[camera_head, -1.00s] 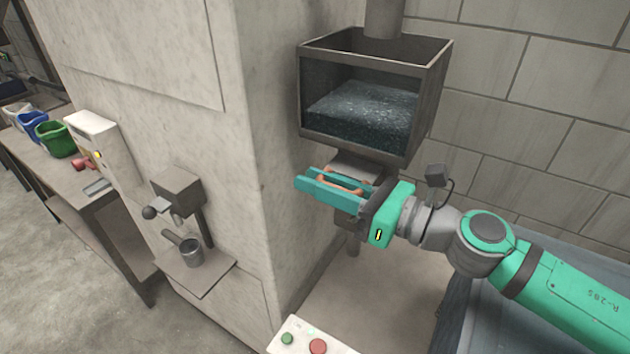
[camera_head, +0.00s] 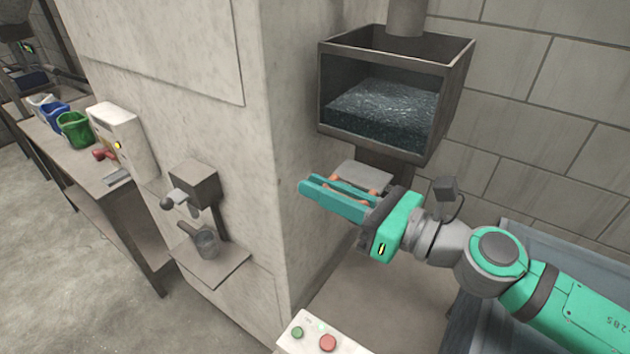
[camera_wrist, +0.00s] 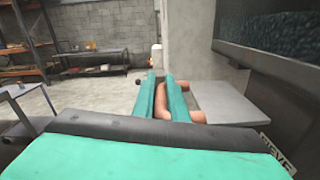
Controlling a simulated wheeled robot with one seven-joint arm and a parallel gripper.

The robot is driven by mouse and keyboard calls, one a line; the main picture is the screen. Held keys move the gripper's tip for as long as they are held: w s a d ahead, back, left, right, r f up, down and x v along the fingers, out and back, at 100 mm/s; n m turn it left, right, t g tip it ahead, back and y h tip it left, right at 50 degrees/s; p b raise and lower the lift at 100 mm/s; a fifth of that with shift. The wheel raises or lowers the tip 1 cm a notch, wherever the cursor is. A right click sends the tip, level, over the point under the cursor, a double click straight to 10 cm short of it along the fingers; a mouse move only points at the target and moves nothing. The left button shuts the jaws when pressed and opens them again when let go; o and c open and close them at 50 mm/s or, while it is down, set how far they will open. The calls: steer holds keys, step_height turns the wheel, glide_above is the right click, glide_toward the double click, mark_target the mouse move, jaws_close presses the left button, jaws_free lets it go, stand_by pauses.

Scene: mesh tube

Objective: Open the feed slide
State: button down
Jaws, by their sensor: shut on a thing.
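The feed slide (camera_head: 365,176) is a flat grey plate sticking out below the dark hopper (camera_head: 384,155). It also shows in the wrist view (camera_wrist: 228,108), right of my fingers. Its orange handle is a rounded bar. My gripper (camera_head: 306,184) has long teal fingers, shut on the handle (camera_wrist: 163,104), which shows between and beside them in the wrist view. The fingers partly hide the handle in the head view. The hopper holds dark, glittering grains behind its front window. How far the slide's hidden part reaches under the hopper I cannot tell.
A pale wall block (camera_head: 282,200) stands left of the hopper, with a small spout and cup (camera_head: 206,243) on a shelf. A button panel (camera_head: 322,335) is at the bottom. A side table (camera_head: 95,190) holds coloured bins at far left. Free room lies beyond my fingertips.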

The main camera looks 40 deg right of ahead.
steer(key=shift+a, duration=0.35)
steer(key=c, duration=2)
jaws_free()
steer(key=shift+c, duration=0.2)
steer(key=shift+s, duration=0.1)
steer(key=shift+s, duration=0.15)
steer(key=shift+s+d, duration=0.15)
steer(key=shift+d, duration=0.1)
steer(key=v, duration=1)
